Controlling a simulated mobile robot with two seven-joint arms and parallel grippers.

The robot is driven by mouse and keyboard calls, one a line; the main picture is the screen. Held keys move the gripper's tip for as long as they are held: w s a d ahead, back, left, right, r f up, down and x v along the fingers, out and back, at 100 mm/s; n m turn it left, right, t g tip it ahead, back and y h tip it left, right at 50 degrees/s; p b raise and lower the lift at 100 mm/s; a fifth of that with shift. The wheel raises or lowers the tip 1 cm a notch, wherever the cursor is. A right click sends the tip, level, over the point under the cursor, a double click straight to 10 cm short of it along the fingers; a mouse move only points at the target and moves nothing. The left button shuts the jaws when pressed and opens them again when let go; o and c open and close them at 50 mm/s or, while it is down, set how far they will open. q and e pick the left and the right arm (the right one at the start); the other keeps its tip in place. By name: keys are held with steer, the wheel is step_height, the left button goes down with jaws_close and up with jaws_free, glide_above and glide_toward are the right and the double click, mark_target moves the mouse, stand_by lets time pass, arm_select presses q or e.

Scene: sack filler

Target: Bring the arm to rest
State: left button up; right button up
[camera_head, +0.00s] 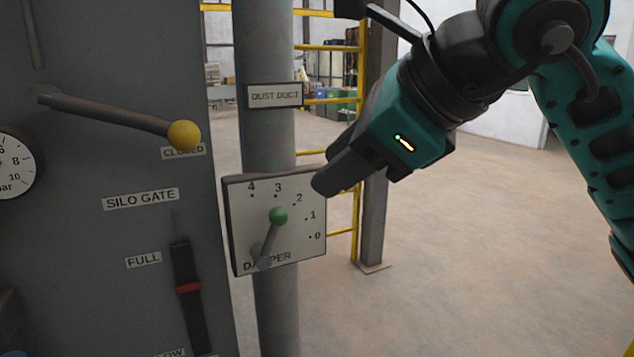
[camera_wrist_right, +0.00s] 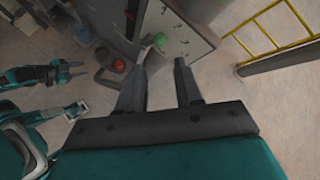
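My right gripper (camera_head: 325,185) is in front of the upper right of the damper plate (camera_head: 240,225), apart from the green knob (camera_head: 278,215). In the right wrist view its two fingers (camera_wrist_right: 162,78) are spread with nothing between them. The green knob (camera_wrist_right: 157,40) shows just beyond them. The damper lever slants up from low on the plate, its knob below the figure 3. In the right wrist view, teal arm parts and a dark gripper (camera_wrist_right: 75,69), seemingly my left, are at the left edge. They are too small to tell whether it is shut.
A grey panel (camera_head: 100,90) with a yellow-knobbed silo gate lever (camera_head: 184,135) stands left, its knob by the CLOSED label. The dust duct (camera_head: 268,150) and a yellow ladder frame (camera_head: 358,120) stand behind the plate. Floor (camera_head: 480,270) at right is clear.

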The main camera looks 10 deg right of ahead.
steer(key=shift+s+d+r, duration=0.2)
steer(key=shift+s+r, duration=0.05)
steer(key=shift+r, duration=0.05)
